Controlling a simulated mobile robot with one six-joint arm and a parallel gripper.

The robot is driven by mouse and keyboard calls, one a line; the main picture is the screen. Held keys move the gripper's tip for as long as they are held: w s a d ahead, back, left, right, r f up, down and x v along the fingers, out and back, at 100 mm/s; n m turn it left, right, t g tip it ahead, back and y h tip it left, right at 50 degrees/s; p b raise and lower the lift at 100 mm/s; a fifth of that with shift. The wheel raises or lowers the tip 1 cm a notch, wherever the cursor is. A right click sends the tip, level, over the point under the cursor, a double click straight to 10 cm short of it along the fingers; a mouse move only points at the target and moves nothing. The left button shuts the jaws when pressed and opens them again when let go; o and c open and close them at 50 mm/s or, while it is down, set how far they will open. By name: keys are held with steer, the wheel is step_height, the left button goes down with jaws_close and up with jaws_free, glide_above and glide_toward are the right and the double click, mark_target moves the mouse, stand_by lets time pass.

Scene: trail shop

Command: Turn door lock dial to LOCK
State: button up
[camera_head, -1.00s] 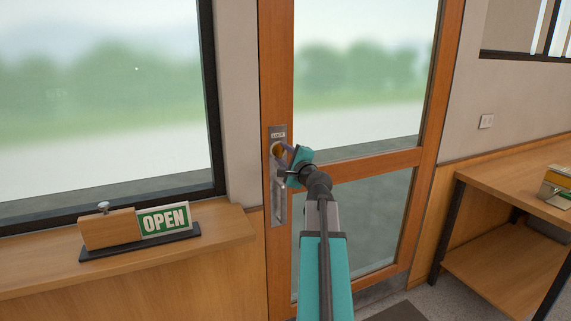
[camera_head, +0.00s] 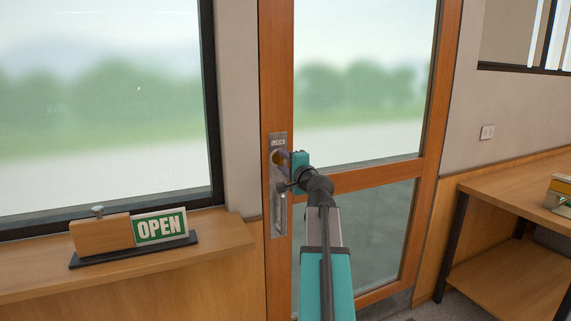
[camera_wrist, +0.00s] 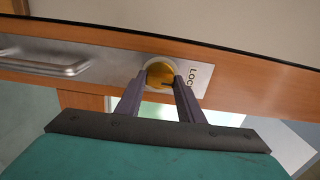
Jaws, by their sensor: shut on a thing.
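The door lock dial (camera_head: 278,157) is a round brass knob on a grey metal plate (camera_head: 277,226) on the wooden door frame. The word LOCK (camera_wrist: 195,76) is printed on the plate beside the dial in the wrist view. My gripper (camera_head: 284,161) is at the dial in the head view. In the wrist view my gripper (camera_wrist: 161,80) is shut on the dial (camera_wrist: 160,75), one finger on each side. A dark mark shows on the dial's lower right face. The fingers hide the dial's sides.
A metal door handle (camera_wrist: 48,64) is on the same plate, below the dial in the head view. An OPEN sign (camera_head: 160,227) stands on the wooden ledge at left. A wooden table (camera_head: 510,190) is at right. Glass panes fill the door.

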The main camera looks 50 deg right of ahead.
steer(key=shift+d, duration=0.1)
steer(key=o, duration=1.1)
steer(key=shift+s, duration=0.1)
steer(key=shift+c, duration=0.2)
steer(key=b+v, duration=0.4)
steer(key=v, duration=0.9)
steer(key=shift+s+b, duration=0.3)
